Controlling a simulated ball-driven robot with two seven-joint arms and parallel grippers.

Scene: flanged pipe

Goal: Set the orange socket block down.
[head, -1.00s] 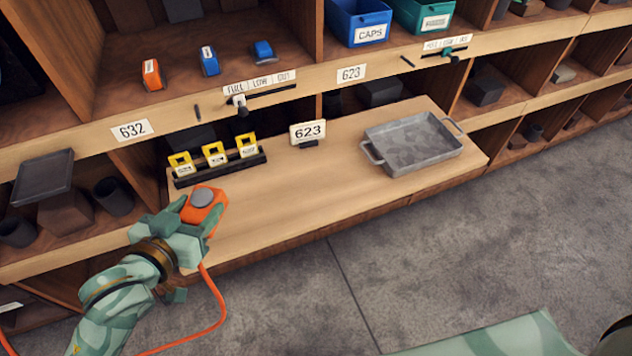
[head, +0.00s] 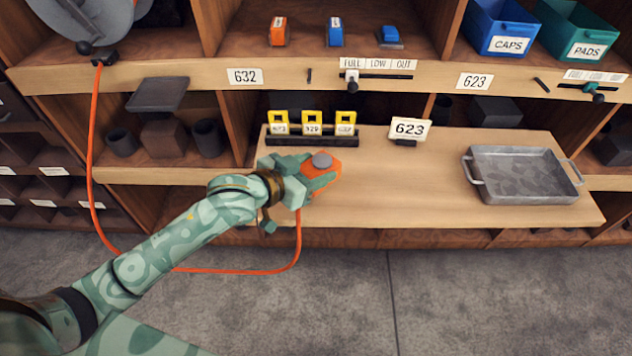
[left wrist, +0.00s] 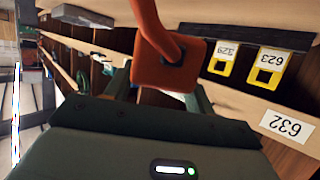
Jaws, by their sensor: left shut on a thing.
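The orange socket block (head: 322,181) has a grey round top and an orange cable (head: 298,245) running from it. My left gripper (head: 314,172) is shut on the block over the left part of the wooden pull-out shelf (head: 420,195). I cannot tell whether the block touches the shelf. In the left wrist view the orange block (left wrist: 168,68) sits between the fingers, with the cable rising from it. My right gripper is not in view.
A black rack with several yellow tags (head: 311,124) stands just behind the block. A 623 sign (head: 409,131) and a grey metal tray (head: 523,176) stand farther right. The shelf's middle is clear. The cable loops left to a grey reel (head: 88,15).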

